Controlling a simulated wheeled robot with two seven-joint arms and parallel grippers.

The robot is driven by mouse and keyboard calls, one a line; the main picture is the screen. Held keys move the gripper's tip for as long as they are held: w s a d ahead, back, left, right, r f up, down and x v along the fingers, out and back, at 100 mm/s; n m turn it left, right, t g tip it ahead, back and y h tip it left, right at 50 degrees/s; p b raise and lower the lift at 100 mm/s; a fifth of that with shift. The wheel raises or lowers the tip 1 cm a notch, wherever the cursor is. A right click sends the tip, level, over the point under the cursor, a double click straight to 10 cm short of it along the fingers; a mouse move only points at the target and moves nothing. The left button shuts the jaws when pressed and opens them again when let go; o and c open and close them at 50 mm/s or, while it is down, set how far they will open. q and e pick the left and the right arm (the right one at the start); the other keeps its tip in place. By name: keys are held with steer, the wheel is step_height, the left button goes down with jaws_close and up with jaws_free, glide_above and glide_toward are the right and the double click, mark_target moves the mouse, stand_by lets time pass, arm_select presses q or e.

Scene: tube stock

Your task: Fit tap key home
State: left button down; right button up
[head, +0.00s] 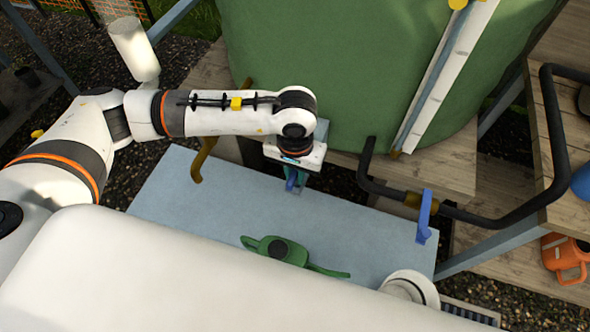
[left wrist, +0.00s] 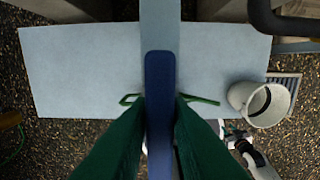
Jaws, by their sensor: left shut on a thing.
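The tap key looks to be the blue flat bar (left wrist: 160,95) in my left gripper. In the left wrist view it stands between the green fingers and hides what is behind it. In the head view my left gripper (head: 293,189) points down over the pale blue bench, in front of the green tank, with a bit of blue (head: 290,176) showing at its fingers. A brass valve (head: 412,199) sits in the black pipe (head: 376,186) to the right, with a blue lever (head: 424,212) beside it. The held key is well apart from this valve.
The green tank (head: 330,75) stands behind the pale blue bench (head: 190,220). A green watering can (head: 280,250) is on the bench's near side. An ochre curved pipe (head: 204,155) is left of the gripper. An orange can (head: 566,258) is far right.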

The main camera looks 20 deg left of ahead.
arm_select(q)
steer(key=shift+b, duration=0.35)
stand_by(0.5)
stand_by(0.4)
steer(key=c, duration=1.3)
jaws_free()
steer(key=shift+o, duration=0.2)
step_height(320, 180, up, 12)
